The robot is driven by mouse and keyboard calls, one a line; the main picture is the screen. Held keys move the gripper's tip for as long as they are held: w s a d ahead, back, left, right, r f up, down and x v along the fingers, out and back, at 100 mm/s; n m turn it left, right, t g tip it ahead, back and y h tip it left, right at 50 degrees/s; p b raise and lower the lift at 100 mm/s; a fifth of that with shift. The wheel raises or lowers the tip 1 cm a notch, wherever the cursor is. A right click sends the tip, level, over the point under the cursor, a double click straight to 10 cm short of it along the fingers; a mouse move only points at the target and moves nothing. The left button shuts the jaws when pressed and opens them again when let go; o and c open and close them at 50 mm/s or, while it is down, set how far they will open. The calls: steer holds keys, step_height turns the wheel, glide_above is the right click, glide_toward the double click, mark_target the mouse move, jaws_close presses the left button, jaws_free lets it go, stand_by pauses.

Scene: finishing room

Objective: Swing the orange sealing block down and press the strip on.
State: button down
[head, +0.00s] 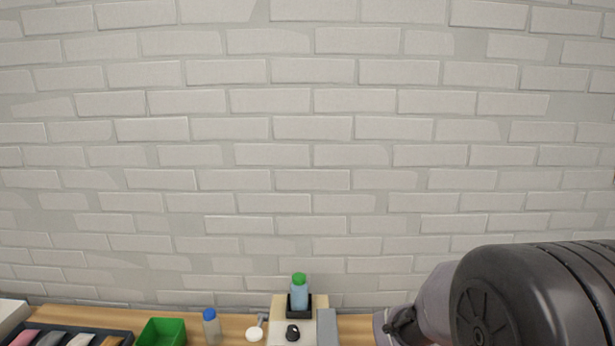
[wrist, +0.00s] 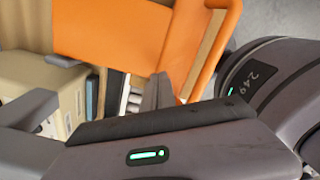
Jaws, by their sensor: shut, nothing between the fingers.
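The orange sealing block (wrist: 105,32) fills the upper part of the wrist view, close to the camera. An orange arm or side piece (wrist: 208,48) slants down on its right, with a wood-coloured strip of surface beside it. My gripper (wrist: 158,92) is shut and empty; its grey finger reaches up to the lower edge of the orange parts. I cannot tell whether they touch. In the head view a bottle (head: 299,292) with a green cap stands upright in a black holder (head: 299,310) on a pale stand. I cannot make out the sealing strip.
A green bin (head: 162,332), a blue-capped bottle (head: 211,326) and a dark tray (head: 65,337) of coloured items stand left on the wooden bench (head: 110,318). A beige box (wrist: 45,80) shows in the wrist view. A brick wall (head: 300,150) rises behind the bench.

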steer(key=shift+f+b, duration=0.6)
steer(key=shift+f, duration=0.25)
stand_by(0.3)
steer(key=shift+r, duration=0.15)
stand_by(0.7)
step_height(320, 180, up, 7)
steer(key=p, duration=0.6)
steer(key=shift+p, duration=0.35)
